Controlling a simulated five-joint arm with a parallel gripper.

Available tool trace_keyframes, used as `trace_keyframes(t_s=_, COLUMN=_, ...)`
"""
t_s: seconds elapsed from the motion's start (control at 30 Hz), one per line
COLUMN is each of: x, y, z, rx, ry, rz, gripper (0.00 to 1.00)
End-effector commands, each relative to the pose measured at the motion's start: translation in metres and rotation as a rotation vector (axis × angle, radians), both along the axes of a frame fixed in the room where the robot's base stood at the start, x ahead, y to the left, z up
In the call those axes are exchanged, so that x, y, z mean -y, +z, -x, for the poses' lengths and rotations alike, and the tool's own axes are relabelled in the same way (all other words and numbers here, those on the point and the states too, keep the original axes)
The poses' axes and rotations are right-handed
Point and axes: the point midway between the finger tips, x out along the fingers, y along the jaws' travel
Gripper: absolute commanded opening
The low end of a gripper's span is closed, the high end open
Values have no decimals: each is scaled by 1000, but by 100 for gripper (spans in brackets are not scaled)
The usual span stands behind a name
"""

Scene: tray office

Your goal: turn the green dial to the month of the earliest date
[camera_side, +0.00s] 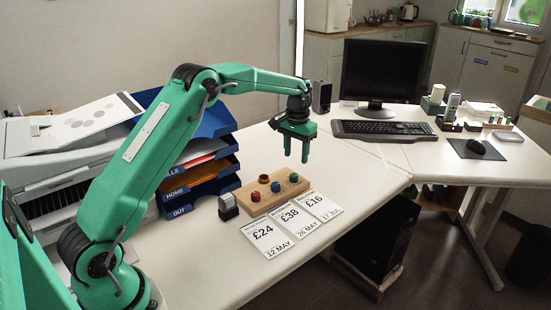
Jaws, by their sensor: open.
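A wooden block (270,205) on the white desk carries a red dial (255,196), a blue dial (276,187), a green dial (294,177) and a dark knob (263,179). The dials' markings are too small to read. Three white cards lie in front: £24 with 12 MAY (267,237), £38 with 26 MAY (293,219), and £16 (321,206), whose date looks like 17 JUL but is small. My green gripper (296,156) points down, open and empty, above the block's right end near the green dial, apart from it.
A grey stamp-like object (228,207) stands left of the block. Blue stacked trays (212,160) and a printer (60,165) are at left. A monitor (383,70) and keyboard (383,130) stand behind right. The desk right of the cards is clear.

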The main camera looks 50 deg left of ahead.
Motion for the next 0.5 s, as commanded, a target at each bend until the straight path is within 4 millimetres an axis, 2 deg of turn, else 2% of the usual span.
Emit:
trace_keyframes(t_s=0.27, x=0, y=-3, z=0, rx=-2, ry=0, rz=0, gripper=48)
trace_keyframes(t_s=0.5, x=-1, y=-21, z=1, rx=-3, ry=0, rz=1, gripper=48)
